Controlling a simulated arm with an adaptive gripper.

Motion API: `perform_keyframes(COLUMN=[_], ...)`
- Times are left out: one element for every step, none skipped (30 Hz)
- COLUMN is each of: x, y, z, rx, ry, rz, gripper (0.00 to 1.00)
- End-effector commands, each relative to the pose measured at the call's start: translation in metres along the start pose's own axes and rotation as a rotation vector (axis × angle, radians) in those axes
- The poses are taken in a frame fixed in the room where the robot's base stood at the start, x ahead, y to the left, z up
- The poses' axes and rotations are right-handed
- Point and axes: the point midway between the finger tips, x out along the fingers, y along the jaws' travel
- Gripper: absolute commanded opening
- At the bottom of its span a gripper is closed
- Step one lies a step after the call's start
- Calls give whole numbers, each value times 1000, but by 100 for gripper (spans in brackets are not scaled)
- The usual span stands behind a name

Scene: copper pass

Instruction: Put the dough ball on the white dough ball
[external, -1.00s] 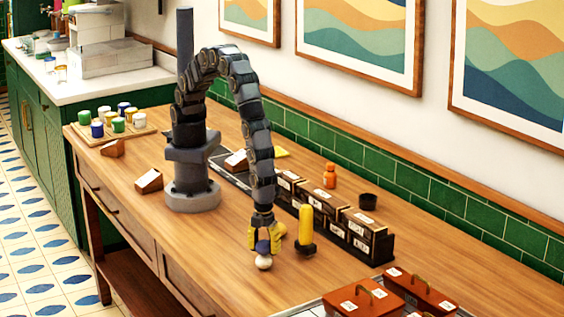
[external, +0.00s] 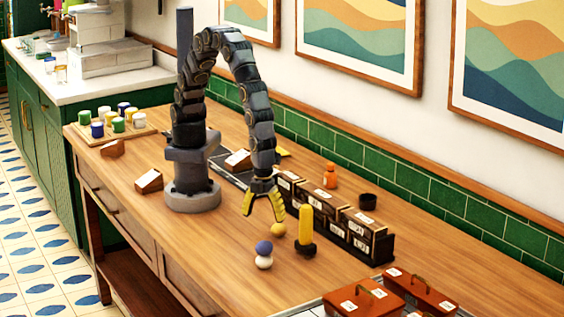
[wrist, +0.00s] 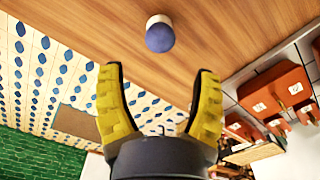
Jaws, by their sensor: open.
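A blue dough ball (external: 264,247) rests on top of a white dough ball (external: 264,262) on the wooden table. In the wrist view the blue ball (wrist: 160,36) hides most of the white ball (wrist: 158,19). A yellowish dough ball (external: 278,230) lies behind them on the table, apart from both. My gripper (external: 264,217) has yellow fingers, is open and empty, and hangs above and behind the stacked balls, touching neither. Its spread fingers also show in the wrist view (wrist: 160,100).
A yellow cylinder on a dark base (external: 306,230) stands just right of the balls. Dark labelled boxes (external: 340,222) line the table behind it. Brown lidded boxes (external: 365,298) stand at the front right. The table left of the balls is clear.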

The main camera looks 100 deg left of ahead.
Motion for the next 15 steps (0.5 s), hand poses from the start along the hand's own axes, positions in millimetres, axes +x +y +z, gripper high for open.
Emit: perform_keyframes(x=[-10,-15,-20,-24,-27,-30,-31,-33,-34,-34,-35,-37,-39,-43,-50], y=[0,0,-1,0,0,0,0,0,1,1,1,0,0,0,-1], z=[0,0,-1,-1,0,0,0,0,0,0,1,3,6,11,21], rx=[0,0,0,0,0,0,0,0,0,0,-2,-10,-23,-42,-82], ry=[2,2,3,3,2,1,0,0,-1,-2,-2,-2,-2,-2,-2], rz=[-3,-3,-4,-3,-3,-1,0,1,2,2,3,3,3,3,3], gripper=[64,64,64,64,64,64,64,64,64,64,64,64,64,64,64])
